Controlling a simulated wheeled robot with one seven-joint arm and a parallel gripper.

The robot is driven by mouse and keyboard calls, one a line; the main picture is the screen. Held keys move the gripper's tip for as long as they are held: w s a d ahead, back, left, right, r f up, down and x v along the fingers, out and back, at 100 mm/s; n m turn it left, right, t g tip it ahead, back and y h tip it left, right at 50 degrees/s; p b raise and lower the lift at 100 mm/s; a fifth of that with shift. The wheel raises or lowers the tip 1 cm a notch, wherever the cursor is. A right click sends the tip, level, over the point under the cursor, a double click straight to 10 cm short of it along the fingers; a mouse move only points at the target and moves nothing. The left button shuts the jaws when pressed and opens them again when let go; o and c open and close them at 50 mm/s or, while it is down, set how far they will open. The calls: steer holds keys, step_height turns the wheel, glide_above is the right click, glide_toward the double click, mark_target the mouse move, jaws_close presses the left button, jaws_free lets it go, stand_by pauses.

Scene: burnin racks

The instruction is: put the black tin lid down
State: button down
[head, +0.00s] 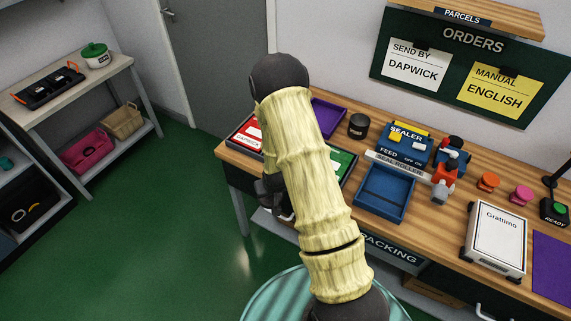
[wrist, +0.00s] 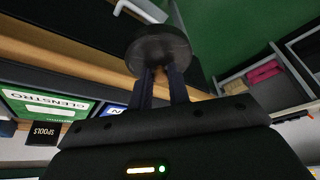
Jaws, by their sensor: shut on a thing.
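The black tin lid (wrist: 158,48) is a dark round disc in the wrist view, held at the fingertips of my gripper (wrist: 165,75). The two fingers are shut on it, and it is off the floor, close to the edge of the wooden packing bench. In the head view my gripper (head: 270,190) is a dark shape mostly behind my arm, at the bench's front left. I cannot make out the lid there. A small dark round tin (head: 358,126) stands on the bench beside the purple tray.
The packing bench (head: 408,228) holds a purple tray (head: 326,118), a blue tray (head: 384,196), a sealer (head: 405,142) and a white Grattimo box (head: 497,240). My arm hides part of its left end. A side table (head: 60,68) stands far left. The green floor between is clear.

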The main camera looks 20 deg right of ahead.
steer(key=s+a+f+b, duration=0.2)
steer(key=s+f+b, duration=0.1)
steer(key=f+b, duration=0.2)
step_height(320, 180, down, 2)
steer(key=shift+f+b, duration=0.25)
steer(key=shift+b, duration=0.05)
steer(key=shift+s, duration=0.1)
